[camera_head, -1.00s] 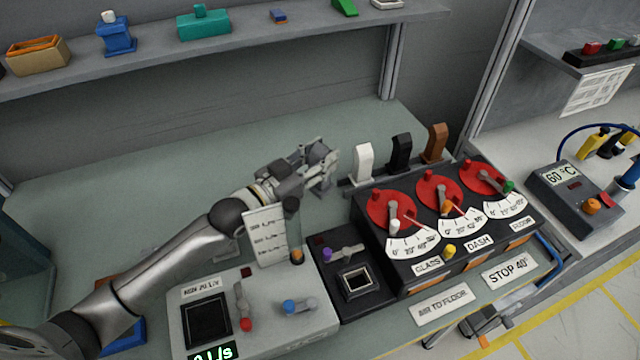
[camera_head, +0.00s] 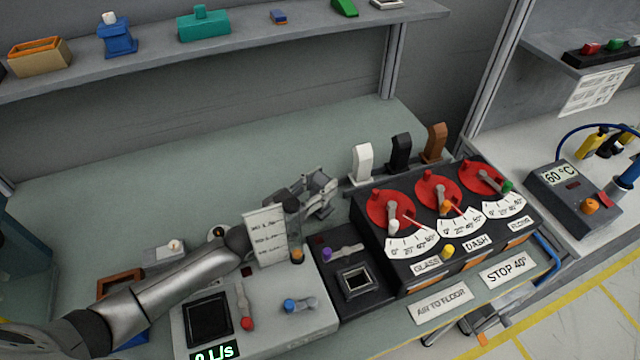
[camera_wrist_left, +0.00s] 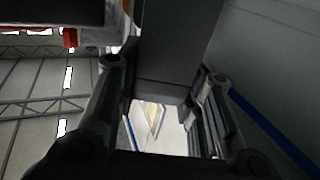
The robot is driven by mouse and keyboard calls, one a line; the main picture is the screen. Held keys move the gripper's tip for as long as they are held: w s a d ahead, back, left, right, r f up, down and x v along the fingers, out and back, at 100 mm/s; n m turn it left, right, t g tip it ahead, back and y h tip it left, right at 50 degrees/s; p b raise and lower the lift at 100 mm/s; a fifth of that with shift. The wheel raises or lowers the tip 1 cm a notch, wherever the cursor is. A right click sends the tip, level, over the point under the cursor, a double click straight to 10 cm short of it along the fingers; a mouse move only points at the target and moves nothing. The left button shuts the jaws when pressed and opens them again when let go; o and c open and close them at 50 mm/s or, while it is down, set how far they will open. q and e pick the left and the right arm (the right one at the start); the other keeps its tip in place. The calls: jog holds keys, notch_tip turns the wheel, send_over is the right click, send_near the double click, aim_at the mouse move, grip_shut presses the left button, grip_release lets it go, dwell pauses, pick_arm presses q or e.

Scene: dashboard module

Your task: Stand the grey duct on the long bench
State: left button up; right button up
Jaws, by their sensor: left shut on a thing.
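My left gripper (camera_head: 320,190) is over the long bench (camera_head: 150,215), just left of the row of upright ducts and behind the dial box. It is shut on the grey duct, whose dark grey body (camera_wrist_left: 180,45) fills the space between the fingers in the left wrist view. In the head view the fingers mostly hide the duct. I cannot tell whether it touches the bench. A white duct (camera_head: 362,164), a black duct (camera_head: 400,153) and a brown duct (camera_head: 435,144) stand upright in a row. My right gripper is not in view.
The black dial box (camera_head: 375,240) with red dials stands right of my gripper. A grey console (camera_head: 265,325) and a white card (camera_head: 266,238) stand in front. A shelf (camera_head: 240,43) with several parts runs above. The bench's back left is clear.

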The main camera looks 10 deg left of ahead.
pick_arm(q)
jog(key=o, duration=1)
jog(key=shift+f, duration=0.1)
jog(key=b+v, duration=0.1)
jog(key=v, duration=0.5)
jog(key=shift+s+a, duration=0.2)
jog(key=shift+s, duration=0.1)
jog(key=shift+s+a, duration=0.25)
jog(key=shift+s, duration=0.1)
